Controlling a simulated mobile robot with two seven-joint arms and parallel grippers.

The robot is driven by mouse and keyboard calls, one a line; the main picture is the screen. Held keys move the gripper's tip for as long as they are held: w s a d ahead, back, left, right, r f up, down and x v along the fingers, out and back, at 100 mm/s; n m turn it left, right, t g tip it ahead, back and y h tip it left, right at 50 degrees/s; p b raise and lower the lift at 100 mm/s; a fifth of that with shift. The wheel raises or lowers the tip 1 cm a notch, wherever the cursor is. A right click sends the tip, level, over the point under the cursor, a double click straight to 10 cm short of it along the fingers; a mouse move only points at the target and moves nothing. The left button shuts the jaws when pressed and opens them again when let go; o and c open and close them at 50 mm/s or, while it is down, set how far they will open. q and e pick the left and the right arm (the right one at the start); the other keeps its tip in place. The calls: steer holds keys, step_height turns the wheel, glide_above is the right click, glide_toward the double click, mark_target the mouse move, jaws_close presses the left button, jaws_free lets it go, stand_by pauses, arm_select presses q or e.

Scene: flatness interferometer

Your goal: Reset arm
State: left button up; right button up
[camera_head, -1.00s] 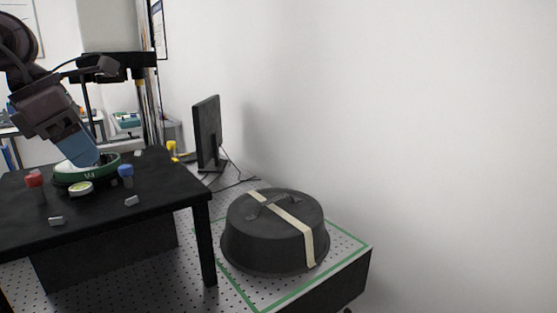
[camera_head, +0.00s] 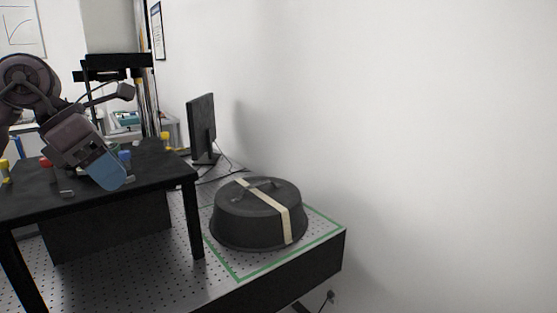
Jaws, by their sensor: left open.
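My left gripper (camera_head: 108,176) comes in from the left on my left arm (camera_head: 32,82). It points down and to the right over the black table (camera_head: 150,178), near its front edge. Its blue fingers are open, and I see nothing held between them. The green-rimmed dish that showed before is not visible now; the gripper and arm cover that part of the table. My right gripper is not in view.
A red-capped vial (camera_head: 46,163), a blue-capped vial (camera_head: 125,155) and yellow-capped vials (camera_head: 5,170) stand on the table. A black round cover (camera_head: 245,220) with a tan strap sits right on the perforated bench (camera_head: 190,270). A monitor (camera_head: 201,125) stands behind.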

arm_select(q)
steer(key=s+d+f+n+t+h, duration=0.1)
steer(key=d+f+n+h, duration=0.8)
steer(key=f+h, duration=0.45)
steer(key=s+a+f+n+t+y, duration=0.25)
steer(key=f+n+t+y, duration=0.25)
steer(key=f+n, duration=0.4)
steer(key=s+a+f+n+t+y, duration=0.1)
steer(key=a+f+n+t+y, duration=0.2)
steer(key=f+n+t+y, duration=0.5)
steer(key=s+a+f+n+t+y, duration=0.1)
steer(key=a+f+n+t+y, duration=0.15)
steer(key=f+n, duration=0.7)
steer(key=s+a+f+n+g+y, duration=0.2)
steer(key=s+f+n+g+y, duration=0.2)
steer(key=s+f+n, duration=0.6)
steer(key=s+f+g, duration=0.1)
steer(key=s+g, duration=0.1)
steer(key=s, duration=0.2)
steer(key=shift+a+f, duration=0.3)
steer(key=shift+f, duration=0.1)
